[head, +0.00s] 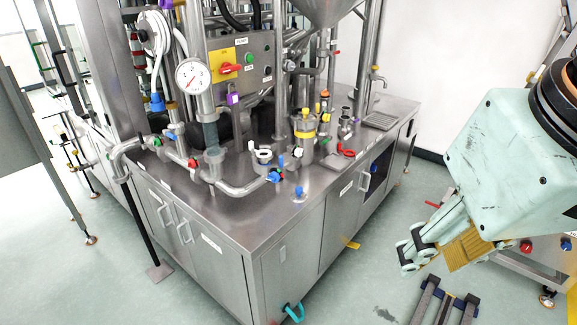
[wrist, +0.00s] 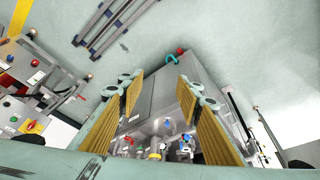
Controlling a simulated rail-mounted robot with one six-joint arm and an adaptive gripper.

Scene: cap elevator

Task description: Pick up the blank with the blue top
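A small piece with a blue top (head: 298,191) stands on the steel worktop near its front edge, apart from the pipework. It looks like the blank, though it is too small to make out well. A small blue spot in the wrist view (wrist: 168,123), low between the fingers, appears to be the same piece. My gripper (head: 418,249) hangs in the air to the right of the cabinet, well away from the piece. In the wrist view my gripper (wrist: 158,88) has its two yellow-padded fingers wide apart with nothing between them.
The steel cabinet (head: 290,235) carries pipes, a pressure gauge (head: 193,76), a yellow-banded vessel (head: 304,128) and several coloured valves behind the blue-topped piece. A blue valve handle (head: 274,176) lies close to its left. Dark rails (head: 444,303) stand near the floor below my gripper.

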